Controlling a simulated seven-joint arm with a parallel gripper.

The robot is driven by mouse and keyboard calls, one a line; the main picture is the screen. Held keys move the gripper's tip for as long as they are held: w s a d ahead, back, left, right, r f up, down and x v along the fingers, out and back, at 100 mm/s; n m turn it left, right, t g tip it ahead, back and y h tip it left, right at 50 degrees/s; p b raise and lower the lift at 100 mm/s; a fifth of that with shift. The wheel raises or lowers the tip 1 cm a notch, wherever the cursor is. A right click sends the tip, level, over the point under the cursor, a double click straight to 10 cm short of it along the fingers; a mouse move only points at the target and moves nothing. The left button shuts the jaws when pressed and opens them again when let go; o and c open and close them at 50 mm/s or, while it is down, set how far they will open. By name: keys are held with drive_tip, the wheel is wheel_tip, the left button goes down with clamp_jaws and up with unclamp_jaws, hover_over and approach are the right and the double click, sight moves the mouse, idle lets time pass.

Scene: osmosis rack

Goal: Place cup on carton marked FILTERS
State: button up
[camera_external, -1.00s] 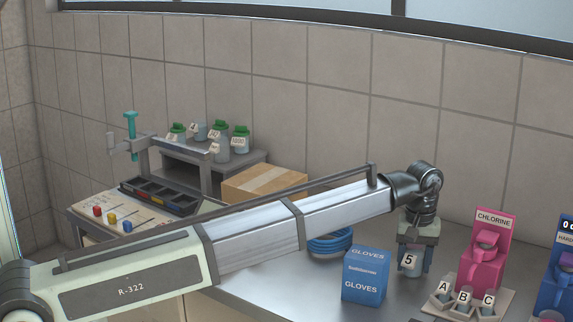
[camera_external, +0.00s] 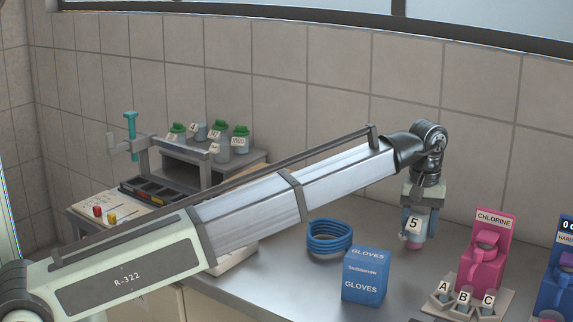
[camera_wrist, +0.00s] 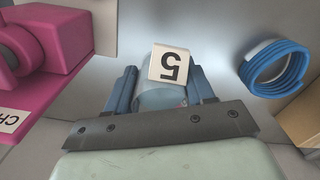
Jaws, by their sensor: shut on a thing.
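The cup (camera_external: 413,242) is small and clear with a white tag marked 5, and it has a pinkish tint near its base. My gripper (camera_external: 418,232) is shut on it and holds it raised above the counter, right of the gloves box. In the wrist view the cup (camera_wrist: 158,98) sits between the two blue fingers of my gripper (camera_wrist: 162,88), its tag tipped over the rim side. A tan cardboard carton (camera_wrist: 303,115) shows at the right edge of the wrist view; no FILTERS marking is readable.
A blue GLOVES box (camera_external: 366,277) and a coiled blue hose (camera_external: 330,237) stand left of the cup. A pink CHLORINE dispenser (camera_external: 487,250) and a rack marked A, B, C (camera_external: 463,298) are to the right. A shelf with green-lidded jars (camera_external: 240,137) is at back left.

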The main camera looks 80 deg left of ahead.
drive_tip(key=shift+r, duration=0.4)
drive_tip(key=s+a+r+n, duration=0.15)
drive_tip(key=s+a, duration=0.25)
drive_tip(key=a, duration=0.5)
drive_tip(key=s+a+r+n, duration=0.1)
drive_tip(key=s+a+r, duration=0.1)
drive_tip(key=s+a, duration=0.5)
drive_tip(key=s+a+r+n, duration=0.1)
drive_tip(key=s+a+n, duration=0.1)
drive_tip(key=a, duration=0.8)
drive_tip(key=s+a+r+n, duration=0.1)
drive_tip(key=s+a+r, duration=0.2)
drive_tip(key=s+a, duration=0.45)
drive_tip(key=s+a+r, duration=0.3)
drive_tip(key=s+a, duration=0.3)
drive_tip(key=s, duration=0.2)
drive_tip(key=shift+s+d+f+m, duration=0.1)
drive_tip(key=shift+d+f+m, duration=0.25)
drive_tip(key=shift+f+m, duration=0.95)
drive_tip(key=shift+s+d+f+m, duration=0.15)
drive_tip(key=shift+d+f+m, duration=0.35)
drive_tip(key=shift+f, duration=1.6)
drive_tip(key=shift+s+d+f+m, duration=0.1)
drive_tip(key=shift+d+f+m, duration=0.15)
drive_tip(key=shift+f+m, duration=1.1)
drive_tip(key=shift+f+n, duration=0.4)
drive_tip(key=shift+f, duration=0.05)
